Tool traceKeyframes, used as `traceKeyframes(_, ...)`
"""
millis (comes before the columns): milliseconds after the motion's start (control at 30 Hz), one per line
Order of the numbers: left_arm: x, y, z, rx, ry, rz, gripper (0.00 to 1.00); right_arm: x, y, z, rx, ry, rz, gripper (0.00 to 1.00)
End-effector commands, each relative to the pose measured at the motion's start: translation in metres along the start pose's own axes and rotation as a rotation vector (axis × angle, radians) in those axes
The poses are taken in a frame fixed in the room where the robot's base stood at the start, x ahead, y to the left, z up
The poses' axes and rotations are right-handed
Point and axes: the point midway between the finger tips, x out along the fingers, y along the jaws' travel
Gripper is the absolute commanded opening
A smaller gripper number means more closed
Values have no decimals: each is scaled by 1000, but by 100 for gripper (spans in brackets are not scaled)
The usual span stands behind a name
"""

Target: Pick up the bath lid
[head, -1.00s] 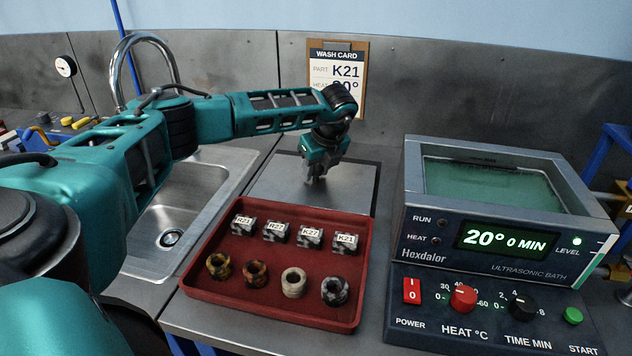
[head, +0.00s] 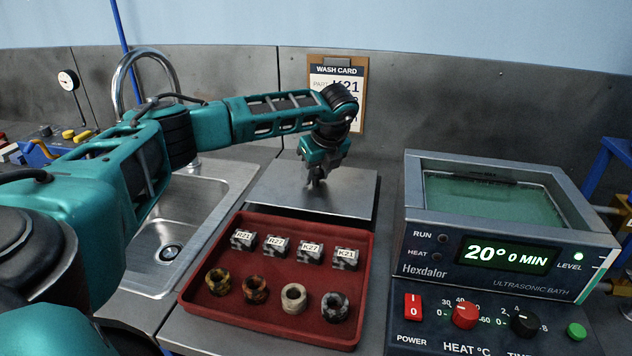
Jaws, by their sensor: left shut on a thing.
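The bath lid (head: 350,195) is a flat grey metal plate behind the red tray, left of the ultrasonic bath (head: 495,245). My left gripper (head: 316,182) points down over the middle of the lid and is shut on it, at a grip that the fingers mostly hide. The lid looks level. A dark band shows under its front edge, and it seems to be slightly above the bench. The bath is uncovered, with green liquid inside. My right gripper is not in view.
The red tray (head: 270,328) holds labelled blocks and several rings close in front of the lid. A steel sink (head: 150,215) lies to the left. The wash card (head: 337,85) is on the wall behind. The bath's control panel (head: 440,332) stands at the front right.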

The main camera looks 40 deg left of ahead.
Motion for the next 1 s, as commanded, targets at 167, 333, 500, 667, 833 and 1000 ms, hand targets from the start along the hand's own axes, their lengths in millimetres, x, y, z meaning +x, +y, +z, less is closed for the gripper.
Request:
traceKeyframes(167, -44, -2, 18, -4, -2, -10, 0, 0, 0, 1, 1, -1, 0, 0)
traceKeyframes(333, -90, -1, 37, -4, -1, -8, 0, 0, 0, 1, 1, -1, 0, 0)
traceKeyframes(500, -127, -2, 52, -1, -1, -8, 0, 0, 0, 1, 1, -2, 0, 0)
traceKeyframes(667, -149, -1, 61, -1, -1, -5, 0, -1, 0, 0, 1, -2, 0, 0)
traceKeyframes(833, -162, -1, 66, 0, 0, -3, 0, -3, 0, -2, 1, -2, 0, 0)
traceKeyframes(1000, -171, -1, 70, 0, 0, -3, 0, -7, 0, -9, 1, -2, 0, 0)
